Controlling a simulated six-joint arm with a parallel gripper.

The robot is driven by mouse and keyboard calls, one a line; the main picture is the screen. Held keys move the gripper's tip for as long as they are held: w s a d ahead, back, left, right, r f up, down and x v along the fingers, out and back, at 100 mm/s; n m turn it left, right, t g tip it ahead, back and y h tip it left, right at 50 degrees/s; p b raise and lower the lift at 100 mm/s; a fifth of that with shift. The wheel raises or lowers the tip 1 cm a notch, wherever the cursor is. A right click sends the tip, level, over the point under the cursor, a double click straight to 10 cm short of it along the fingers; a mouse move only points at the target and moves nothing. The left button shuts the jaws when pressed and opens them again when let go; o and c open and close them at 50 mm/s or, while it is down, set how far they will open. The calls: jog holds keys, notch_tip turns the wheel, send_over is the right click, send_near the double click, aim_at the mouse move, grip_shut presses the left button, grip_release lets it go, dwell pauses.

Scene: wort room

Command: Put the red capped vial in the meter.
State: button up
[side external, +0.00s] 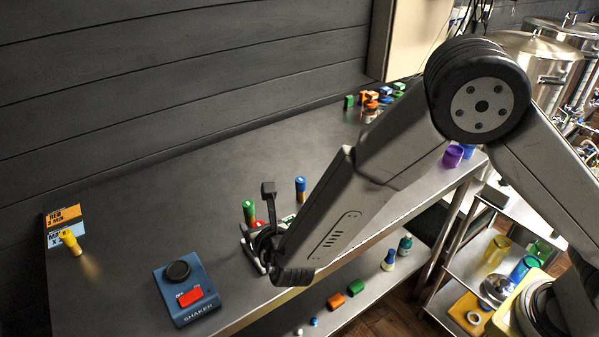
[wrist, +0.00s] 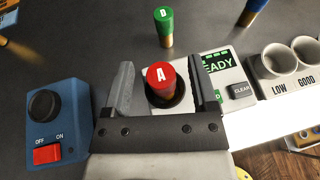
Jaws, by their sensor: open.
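The red capped vial (wrist: 161,76), marked A, stands upright at the dark round well of the white meter (wrist: 223,69) in the wrist view. Its lower part is hidden; I cannot tell how deep it sits. The meter's green display ends in "EADY", with a CLEAR button beside it. My gripper (wrist: 163,88) is open, with one finger on each side of the red cap and gaps visible. In the side view, my gripper (side external: 262,232) is low over the bench, hiding most of the meter; a bit of red cap (side external: 258,224) shows.
A green vial D (wrist: 164,27) stands just behind the meter, and a blue vial (side external: 300,188) behind right. A blue shaker (side external: 187,289) is at the left. Cups marked LOW and GOOD (wrist: 278,60) are at the right. A yellow vial (side external: 70,242) stands by signs far left.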

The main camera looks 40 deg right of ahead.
jog(key=v, duration=0.9)
jog(key=shift+s, duration=0.25)
jog(key=s+d+m+g+y, duration=0.1)
jog(key=s+d+m+g, duration=0.2)
jog(key=d+m, duration=0.5)
jog(key=s+d+m+g, duration=0.3)
jog(key=d+m, duration=0.6)
jog(key=m, duration=0.5)
jog(key=s+d+r+m+g+y, duration=0.1)
jog(key=s+d+m+g, duration=0.3)
jog(key=d+m, duration=0.5)
jog(key=m, duration=0.2)
jog(key=shift+m+g+y, duration=0.3)
jog(key=shift+m, duration=0.1)
jog(key=shift+a, duration=0.1)
